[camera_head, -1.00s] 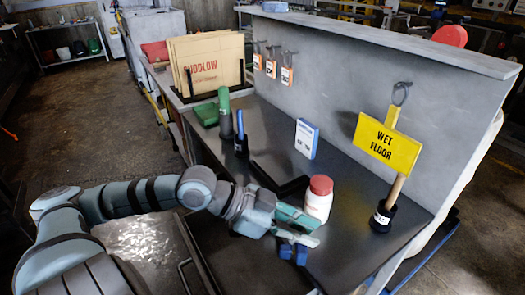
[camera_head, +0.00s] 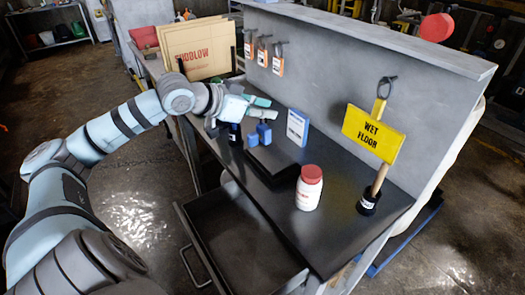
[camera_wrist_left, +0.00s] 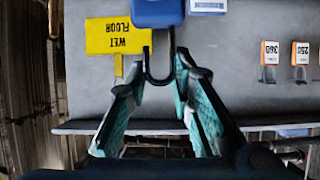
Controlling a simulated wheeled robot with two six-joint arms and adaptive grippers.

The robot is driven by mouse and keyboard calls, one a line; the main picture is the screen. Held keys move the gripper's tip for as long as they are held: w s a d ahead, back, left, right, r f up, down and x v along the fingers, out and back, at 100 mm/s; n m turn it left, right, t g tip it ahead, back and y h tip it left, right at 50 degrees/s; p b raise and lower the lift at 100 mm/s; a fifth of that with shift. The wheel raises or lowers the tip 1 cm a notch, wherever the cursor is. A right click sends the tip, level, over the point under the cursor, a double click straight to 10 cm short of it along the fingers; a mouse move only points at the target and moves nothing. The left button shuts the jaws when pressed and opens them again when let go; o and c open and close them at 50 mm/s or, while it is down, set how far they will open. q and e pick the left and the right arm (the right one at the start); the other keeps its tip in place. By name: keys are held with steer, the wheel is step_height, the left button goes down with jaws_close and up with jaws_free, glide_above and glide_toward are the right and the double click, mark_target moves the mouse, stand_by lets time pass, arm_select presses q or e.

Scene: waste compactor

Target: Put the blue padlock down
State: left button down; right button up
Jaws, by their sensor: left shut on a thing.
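I cannot tell the exact gap between padlock and slab. My right gripper is not in view.
A blue-and-white box (camera_head: 298,127) stands behind the slab. Tags hang on the grey panel (camera_head: 330,65). A drawer (camera_head: 178,212) is open below. Bare bench (camera_head: 335,170) lies between bottle and panel.

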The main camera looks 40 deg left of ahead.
arm_select(q)
step_height(320, 180, down, 19)
steer(key=b, duration=0.3)
steer(key=shift+r, duration=0.15)
steer(key=shift+b, duration=0.3)
steer(key=c, duration=1.4)
jaws_free()
steer(key=shift+d, duration=0.1)
steer(key=shift+s+a+r+p, duration=0.25)
steer(key=shift+s+p, duration=0.1)
steer(key=shift+p, duration=0.1)
steer(key=p+v, duration=1.1)
steer(key=p, duration=0.3)
